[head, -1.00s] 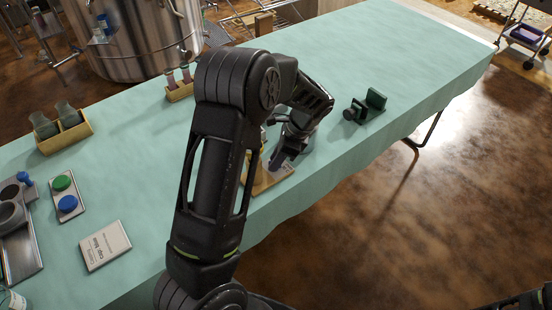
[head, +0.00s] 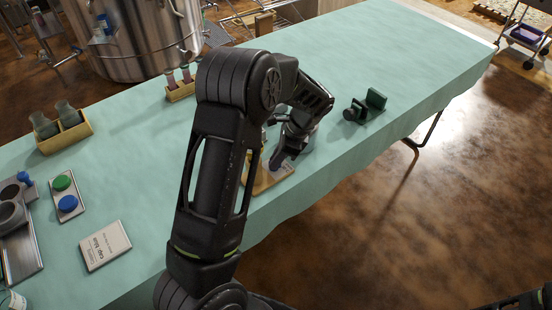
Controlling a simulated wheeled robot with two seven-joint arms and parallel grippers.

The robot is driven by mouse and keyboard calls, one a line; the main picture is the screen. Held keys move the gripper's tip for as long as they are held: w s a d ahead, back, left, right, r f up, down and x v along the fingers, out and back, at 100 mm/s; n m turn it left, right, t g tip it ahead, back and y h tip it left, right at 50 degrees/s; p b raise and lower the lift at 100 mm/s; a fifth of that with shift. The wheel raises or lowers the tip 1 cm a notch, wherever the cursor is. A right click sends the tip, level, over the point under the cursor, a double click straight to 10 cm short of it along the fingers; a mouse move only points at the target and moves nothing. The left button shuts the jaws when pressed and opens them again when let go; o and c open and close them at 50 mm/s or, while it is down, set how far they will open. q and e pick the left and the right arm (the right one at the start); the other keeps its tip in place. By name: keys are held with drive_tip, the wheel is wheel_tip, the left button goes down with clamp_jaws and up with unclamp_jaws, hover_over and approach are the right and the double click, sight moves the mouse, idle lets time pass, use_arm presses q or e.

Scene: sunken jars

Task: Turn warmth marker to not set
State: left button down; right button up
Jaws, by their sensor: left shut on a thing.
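My left gripper (head: 279,162) reaches down over a small wooden board (head: 262,183) near the table's front edge. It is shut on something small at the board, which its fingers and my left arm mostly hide. I cannot tell the held thing's shape, and I cannot make out the warmth marker or its setting. My right gripper does not show clearly; only a dark part of mine is at the bottom right corner.
A dark green block device (head: 374,101) stands right of the gripper. Wooden racks with jars (head: 66,133) stand at the left. A white card (head: 105,246) and a plate with green and blue buttons (head: 67,196) lie nearer. The table's right part (head: 420,45) is clear.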

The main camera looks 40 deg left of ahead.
use_arm(q)
drive_tip(key=n+g+h, duration=0.1)
drive_tip(key=n, duration=0.2)
drive_tip(key=shift+w+a+n, duration=0.1)
drive_tip(key=shift+n, duration=0.3)
drive_tip(key=shift+a+n+g+h, duration=0.1)
drive_tip(key=shift+n+g+h, duration=0.25)
drive_tip(key=shift+n, duration=0.8)
drive_tip(key=shift+n+g+h, duration=0.15)
drive_tip(key=shift+n+h, duration=0.3)
drive_tip(key=shift+n, duration=0.7)
drive_tip(key=c, duration=1.5)
unclamp_jaws()
drive_tip(key=shift+w, duration=0.1)
